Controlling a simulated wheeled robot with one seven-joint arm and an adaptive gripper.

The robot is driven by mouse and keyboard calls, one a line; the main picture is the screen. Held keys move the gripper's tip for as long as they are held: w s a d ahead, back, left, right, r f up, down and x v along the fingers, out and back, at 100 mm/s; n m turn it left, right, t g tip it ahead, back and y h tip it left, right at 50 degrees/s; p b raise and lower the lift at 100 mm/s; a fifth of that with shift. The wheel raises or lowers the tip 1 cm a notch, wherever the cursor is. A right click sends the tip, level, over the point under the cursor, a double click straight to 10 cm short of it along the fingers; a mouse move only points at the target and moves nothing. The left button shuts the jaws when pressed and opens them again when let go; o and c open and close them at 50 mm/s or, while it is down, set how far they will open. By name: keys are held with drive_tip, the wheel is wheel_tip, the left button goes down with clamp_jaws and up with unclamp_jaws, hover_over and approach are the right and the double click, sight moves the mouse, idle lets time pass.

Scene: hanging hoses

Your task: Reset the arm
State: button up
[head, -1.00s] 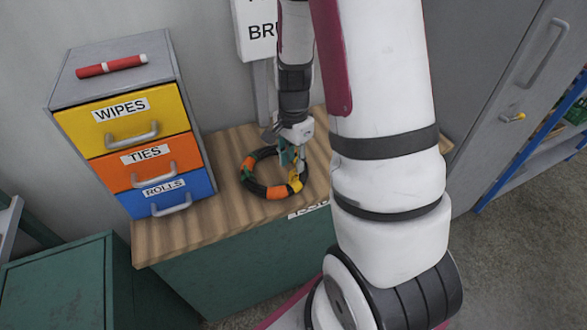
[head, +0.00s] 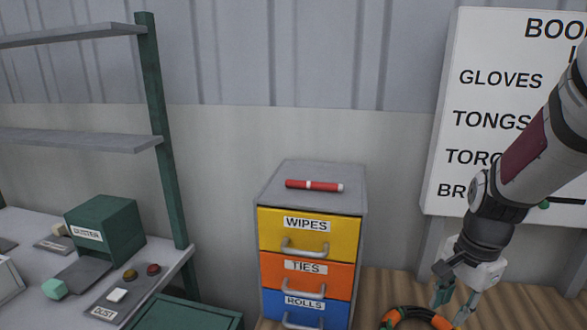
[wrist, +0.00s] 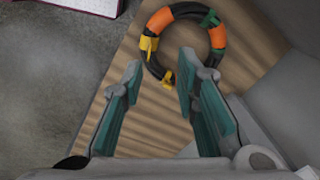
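My gripper (head: 457,298) is at the lower right of the head view, raised in front of the wall board and above the wooden bench top. Its fingers are spread with nothing between them; in the wrist view the open gripper (wrist: 157,98) shows two teal-padded fingers apart. A coiled black hose with orange, yellow and green bands (wrist: 211,37) lies on the wooden top beyond the fingertips. Only the upper part of the hose (head: 416,314) shows at the bottom edge of the head view.
A drawer unit (head: 312,186) with wipes, ties and rolls drawers stands on the bench, a red marker (head: 314,186) on top. A lettered board (head: 480,105) hangs behind my arm. At left are a green shelf rack (head: 160,130) and a table with a green box (head: 104,228).

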drive_tip(key=s+a+r+n+t, duration=0.4)
drive_tip(key=s+a+r+n, duration=0.8)
drive_tip(key=r, duration=0.4)
drive_tip(key=a+n, duration=0.1)
drive_tip(key=n, duration=0.1)
drive_tip(key=shift+s+n+t, duration=0.3)
drive_tip(key=shift+n+t, duration=0.1)
idle(0.4)
